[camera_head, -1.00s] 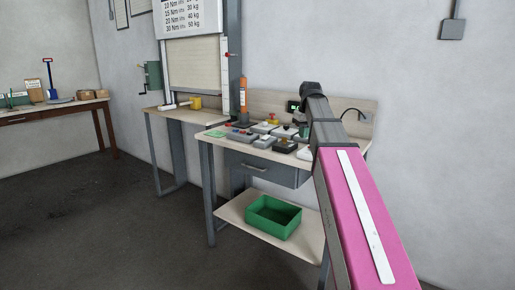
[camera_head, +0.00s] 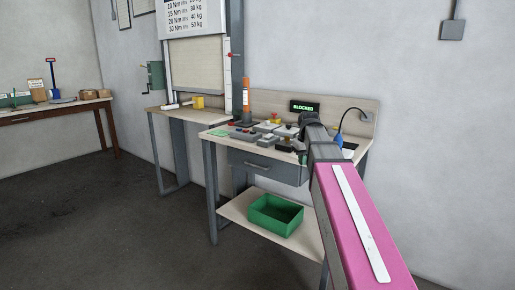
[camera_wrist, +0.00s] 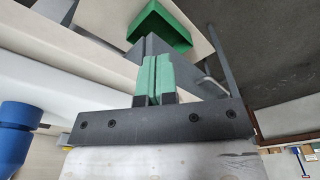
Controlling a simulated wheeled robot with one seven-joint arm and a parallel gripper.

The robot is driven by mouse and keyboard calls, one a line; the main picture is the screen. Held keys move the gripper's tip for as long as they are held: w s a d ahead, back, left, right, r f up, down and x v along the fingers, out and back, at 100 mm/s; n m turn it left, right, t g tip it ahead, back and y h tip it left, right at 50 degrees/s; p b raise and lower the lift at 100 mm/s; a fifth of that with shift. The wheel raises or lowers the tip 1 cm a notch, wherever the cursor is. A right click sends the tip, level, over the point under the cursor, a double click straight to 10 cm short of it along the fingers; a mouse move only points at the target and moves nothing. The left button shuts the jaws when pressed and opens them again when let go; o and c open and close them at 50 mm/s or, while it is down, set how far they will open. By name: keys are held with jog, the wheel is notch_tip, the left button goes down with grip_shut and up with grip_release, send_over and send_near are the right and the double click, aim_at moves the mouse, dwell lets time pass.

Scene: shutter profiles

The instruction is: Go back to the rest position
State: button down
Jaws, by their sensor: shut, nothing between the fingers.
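My gripper (camera_wrist: 155,80) is shut and empty in the wrist view, its two green fingertips together. In the head view my arm reaches over the right part of the workbench (camera_head: 228,143), and its far end hides some of the bench top. The gripper is mostly hidden there, close to the control boxes (camera_head: 267,139); I cannot tell the exact gap.
A display (camera_head: 304,107) reading "BLOCKED" stands at the bench's back. A green bin (camera_head: 275,230) sits on the lower shelf and also shows in the wrist view (camera_wrist: 157,22). An orange-capped column (camera_head: 246,92) stands nearby. Floor (camera_head: 110,225) at left is clear.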

jog(key=s+f+m, duration=0.1)
jog(key=s+f, duration=0.5)
jog(key=f, duration=0.4)
jog(key=s+f+m, duration=0.1)
jog(key=s+f, duration=0.6)
jog(key=f, duration=0.4)
jog(key=s+f+m+g, duration=0.1)
jog(key=s+f, duration=0.5)
jog(key=f, duration=0.5)
jog(key=shift+s+f+m+h, duration=0.2)
jog(key=shift+m+h, duration=0.1)
jog(key=shift+m, duration=0.1)
